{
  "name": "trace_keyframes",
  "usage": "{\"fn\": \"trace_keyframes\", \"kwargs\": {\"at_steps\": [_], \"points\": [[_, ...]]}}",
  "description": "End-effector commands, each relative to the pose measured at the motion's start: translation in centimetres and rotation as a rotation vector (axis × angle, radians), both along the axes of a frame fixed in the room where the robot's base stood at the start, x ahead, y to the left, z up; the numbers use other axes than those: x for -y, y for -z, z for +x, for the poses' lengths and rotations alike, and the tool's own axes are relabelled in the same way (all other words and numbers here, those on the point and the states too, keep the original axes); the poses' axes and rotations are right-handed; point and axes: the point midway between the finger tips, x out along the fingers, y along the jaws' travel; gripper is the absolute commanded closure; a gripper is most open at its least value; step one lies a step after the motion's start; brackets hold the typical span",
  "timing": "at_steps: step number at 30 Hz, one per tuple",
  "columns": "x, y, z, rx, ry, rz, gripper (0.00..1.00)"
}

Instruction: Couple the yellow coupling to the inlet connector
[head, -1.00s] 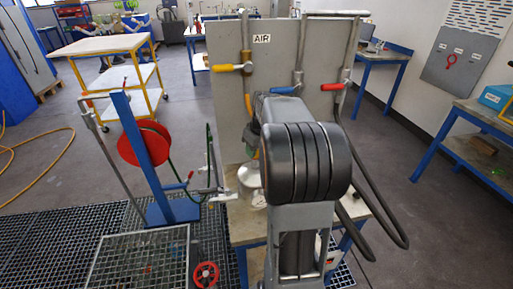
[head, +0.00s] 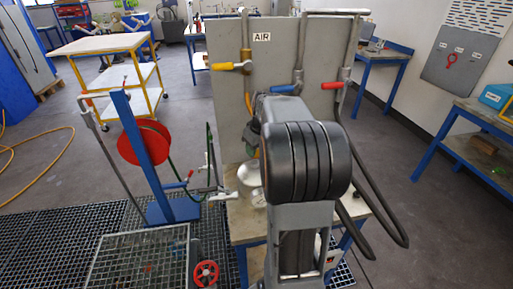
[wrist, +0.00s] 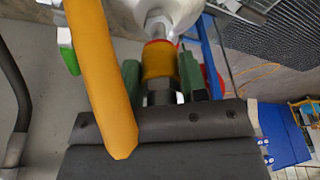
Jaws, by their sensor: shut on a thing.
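In the wrist view the yellow coupling (wrist: 158,62) sits between the green fingers of my gripper (wrist: 160,78), which is shut on it. The coupling is in line with the metal inlet connector (wrist: 157,25) on a pale rounded vessel (wrist: 180,8). A reddish ring shows at the coupling's far end, close to the connector; I cannot tell whether they are joined. In the head view the silvery vessel (head: 250,180) stands on the bench, left of my arm.
A thick yellow hose-like piece (wrist: 98,80) crosses close in front of the wrist camera. The grey AIR panel (head: 228,115) with yellow, blue and red valve handles stands behind my arm. A red hose reel (head: 143,143) on a blue post stands left of the bench.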

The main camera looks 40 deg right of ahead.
Motion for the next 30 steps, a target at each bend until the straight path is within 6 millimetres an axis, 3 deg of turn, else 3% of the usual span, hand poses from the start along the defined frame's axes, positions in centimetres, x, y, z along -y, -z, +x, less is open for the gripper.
{"fn": "trace_keyframes", "kwargs": {"at_steps": [30], "points": [[0.0,3.2,0.0,0.000,0.000,0.000,0.98]]}}
